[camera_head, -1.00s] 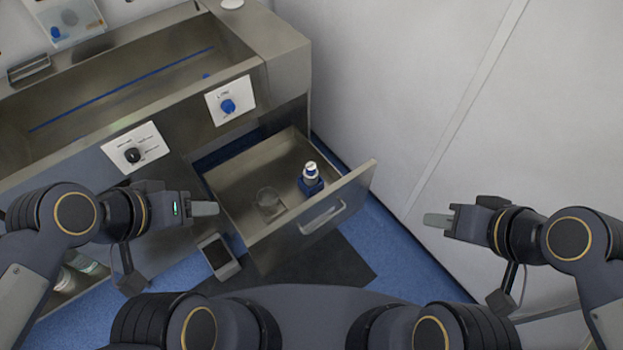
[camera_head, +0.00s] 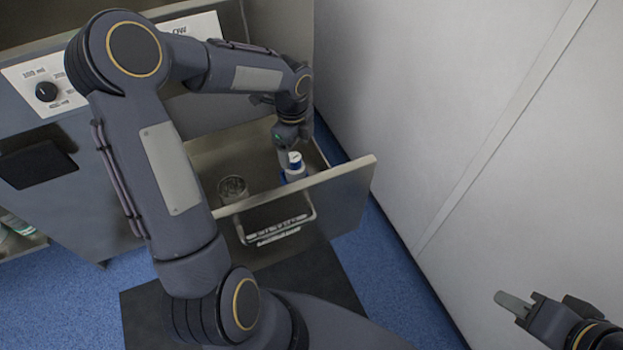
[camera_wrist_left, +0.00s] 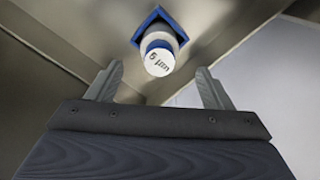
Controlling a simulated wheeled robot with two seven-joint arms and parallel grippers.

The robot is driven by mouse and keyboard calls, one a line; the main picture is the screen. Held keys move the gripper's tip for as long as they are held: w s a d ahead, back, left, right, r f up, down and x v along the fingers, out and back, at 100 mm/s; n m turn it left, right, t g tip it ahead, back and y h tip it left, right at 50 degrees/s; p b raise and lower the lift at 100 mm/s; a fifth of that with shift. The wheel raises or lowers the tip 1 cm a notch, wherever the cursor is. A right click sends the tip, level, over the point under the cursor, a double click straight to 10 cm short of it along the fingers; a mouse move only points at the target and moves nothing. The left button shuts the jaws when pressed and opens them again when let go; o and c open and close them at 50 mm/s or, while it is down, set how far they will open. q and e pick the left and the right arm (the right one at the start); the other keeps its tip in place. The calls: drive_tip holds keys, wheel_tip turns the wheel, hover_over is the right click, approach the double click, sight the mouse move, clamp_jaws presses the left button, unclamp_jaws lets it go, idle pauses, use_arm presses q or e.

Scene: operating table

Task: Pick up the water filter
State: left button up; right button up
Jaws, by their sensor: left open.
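The water filter (camera_head: 295,168) is a small white cylinder with blue parts, upright near the right end of the open drawer (camera_head: 345,192). In the left wrist view the filter (camera_wrist_left: 158,62) shows a white top marked "5 µm" and sits in a blue square holder (camera_wrist_left: 178,24). My left gripper (camera_head: 285,157) points down into the drawer, close beside and above the filter. Its fingers (camera_wrist_left: 160,78) are open, one each side of the filter in that view, with no contact visible. My right gripper (camera_head: 514,304) is off at the lower right, away from the drawer; its finger gap is not visible.
A clear glass beaker (camera_head: 233,187) stands in the drawer left of the filter. The drawer front with its handle (camera_head: 275,232) is close to my left arm. A pale wall (camera_head: 440,100) bounds the right side. A dark mat (camera_head: 315,275) lies on the blue floor.

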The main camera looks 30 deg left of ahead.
sight(294, 157)
use_arm(q)
wheel_tip(294, 157, down, 2)
drive_tip(key=shift+s, duration=0.15)
wheel_tip(294, 157, down, 5)
drive_tip(key=b, duration=0.3)
drive_tip(key=shift+a, duration=0.15)
drive_tip(key=c, duration=1.1)
drive_tip(key=shift+r, duration=0.15)
drive_tip(key=shift+c, duration=0.2)
